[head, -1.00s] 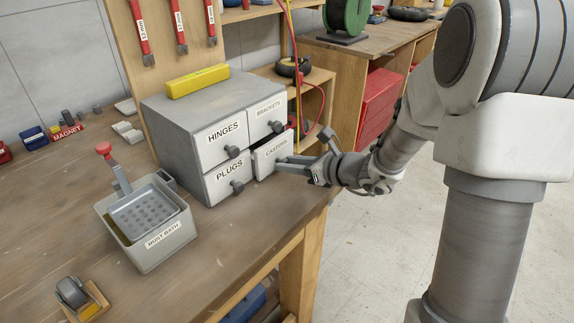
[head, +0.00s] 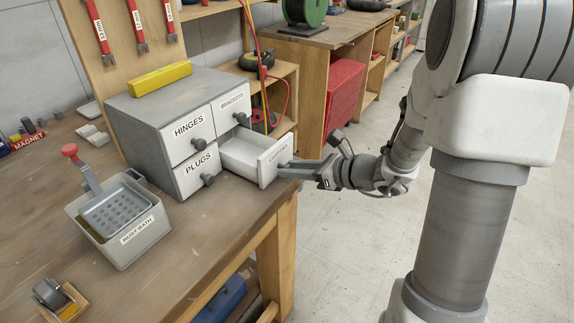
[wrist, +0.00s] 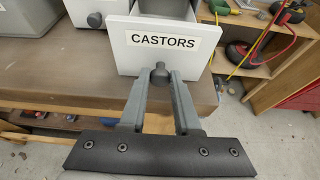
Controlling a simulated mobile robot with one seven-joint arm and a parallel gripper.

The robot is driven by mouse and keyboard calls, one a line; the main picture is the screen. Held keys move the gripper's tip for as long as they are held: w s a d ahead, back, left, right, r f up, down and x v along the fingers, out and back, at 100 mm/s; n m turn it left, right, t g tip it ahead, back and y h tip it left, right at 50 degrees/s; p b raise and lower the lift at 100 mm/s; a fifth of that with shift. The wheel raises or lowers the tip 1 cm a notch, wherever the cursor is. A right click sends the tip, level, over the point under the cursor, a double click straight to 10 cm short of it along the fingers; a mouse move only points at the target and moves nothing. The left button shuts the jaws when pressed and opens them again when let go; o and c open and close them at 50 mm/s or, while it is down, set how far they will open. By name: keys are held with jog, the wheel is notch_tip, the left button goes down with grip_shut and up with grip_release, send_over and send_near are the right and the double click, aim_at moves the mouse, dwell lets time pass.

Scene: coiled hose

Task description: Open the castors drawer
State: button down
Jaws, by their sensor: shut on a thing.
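The castors drawer (head: 270,161) is the lower right drawer of a grey cabinet (head: 135,122). It is pulled well out, and its inside shows as an empty-looking pale tray in the head view. In the wrist view its white front (wrist: 128,56) carries the label CASTORS. My gripper (head: 290,170) is at the drawer front. In the wrist view its two fingers (wrist: 160,80) are shut on the dark round knob (wrist: 159,73). The knob is mostly hidden behind the fingers in the head view.
The hinges (head: 186,129), plugs (head: 196,172) and brackets (head: 232,105) drawers are shut. A rust bath bin (head: 140,237) stands on the bench left of the cabinet. The bench's right edge lies below the open drawer. Clear floor (head: 350,260) lies to the right.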

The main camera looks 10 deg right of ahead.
jog(key=c, duration=0.6)
grip_release()
jog(key=p+v, duration=0.3)
jog(key=v, duration=1.4)
jog(key=shift+d+p, duration=0.2)
jog(key=shift+p, duration=0.15)
jog(key=shift+s+r, duration=0.15)
